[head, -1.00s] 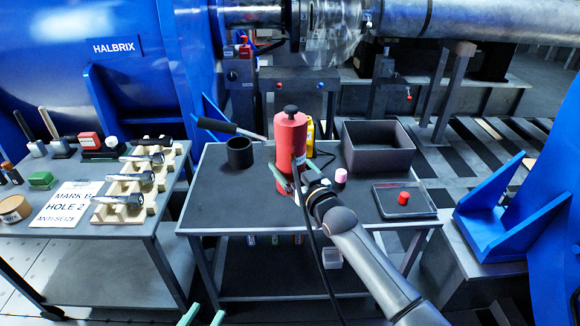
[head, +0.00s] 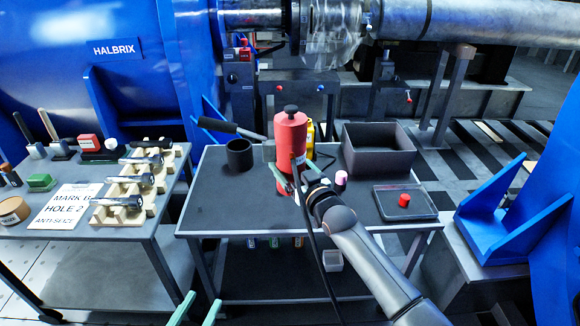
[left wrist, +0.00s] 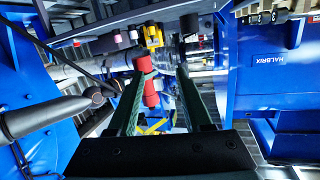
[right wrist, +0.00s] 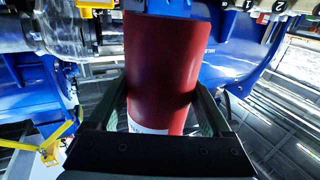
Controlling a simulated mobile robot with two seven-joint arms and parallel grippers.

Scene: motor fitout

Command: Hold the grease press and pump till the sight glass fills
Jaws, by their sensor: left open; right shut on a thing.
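The grease press is a red upright cylinder (head: 290,140) with a black top knob, standing on the dark table. Its black lever handle (head: 232,127) sticks out to the left and slopes slightly. My right gripper (head: 284,178) is shut around the lower body of the press; in the right wrist view the red body (right wrist: 162,70) fills the space between the fingers. My left gripper (head: 203,300) is open and empty at the bottom edge of the head view, well short of the table. The press also shows far off in the left wrist view (left wrist: 149,88). I cannot make out the sight glass.
The table (head: 225,205) also carries a black cup (head: 239,155), a yellow bottle (head: 309,138), a grey bin (head: 378,150) and a tray (head: 418,211) with a red cap (head: 404,200). A tool cart (head: 150,215) stands at left. A black hose hangs in front of the table.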

